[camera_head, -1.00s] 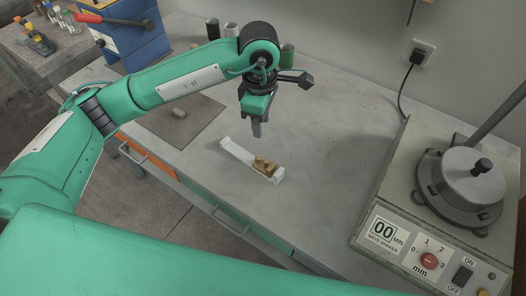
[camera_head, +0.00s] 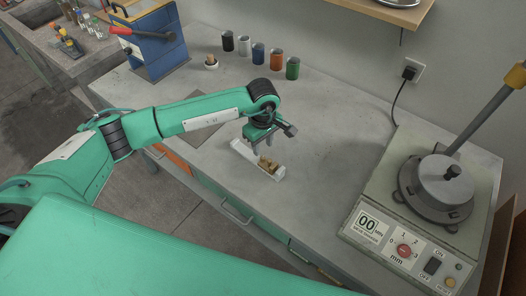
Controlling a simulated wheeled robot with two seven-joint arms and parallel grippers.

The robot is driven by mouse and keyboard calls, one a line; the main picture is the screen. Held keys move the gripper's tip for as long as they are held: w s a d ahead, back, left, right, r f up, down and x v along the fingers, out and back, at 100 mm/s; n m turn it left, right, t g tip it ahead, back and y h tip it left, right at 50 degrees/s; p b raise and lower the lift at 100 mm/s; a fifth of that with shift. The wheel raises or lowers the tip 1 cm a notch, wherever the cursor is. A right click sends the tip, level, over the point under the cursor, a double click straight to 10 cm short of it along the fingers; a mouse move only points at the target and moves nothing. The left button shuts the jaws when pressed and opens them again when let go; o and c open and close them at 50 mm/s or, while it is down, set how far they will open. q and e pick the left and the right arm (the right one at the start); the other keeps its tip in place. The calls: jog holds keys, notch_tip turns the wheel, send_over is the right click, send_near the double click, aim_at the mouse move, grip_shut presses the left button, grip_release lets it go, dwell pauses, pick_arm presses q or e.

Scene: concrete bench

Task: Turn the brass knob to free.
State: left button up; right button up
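A narrow white holder (camera_head: 243,150) lies on the bench with brass-brown pieces (camera_head: 267,163) at its near end. I cannot tell whether one of these is the brass knob; no plain brass knob or "free" marking can be read. My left gripper (camera_head: 264,144) points down just above and behind the holder, close to the brass-brown pieces. Its fingers look apart, with nothing seen between them. Whether a finger touches the pieces cannot be told. My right gripper is not in view.
A sieve shaker (camera_head: 350,237) with a red dial (camera_head: 404,250) and a lidded pan (camera_head: 446,183) stands at right. Several coloured cups (camera_head: 259,54) line the back, left of a wall socket (camera_head: 409,72). A blue box (camera_head: 155,45) stands at back left. The bench between holder and shaker is clear.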

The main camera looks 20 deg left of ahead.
aim_at(263, 157)
pick_arm(q)
notch_tip(263, 157, down, 6)
jog(key=shift+r+p, duration=0.1)
jog(key=shift+p, duration=0.55)
grip_shut()
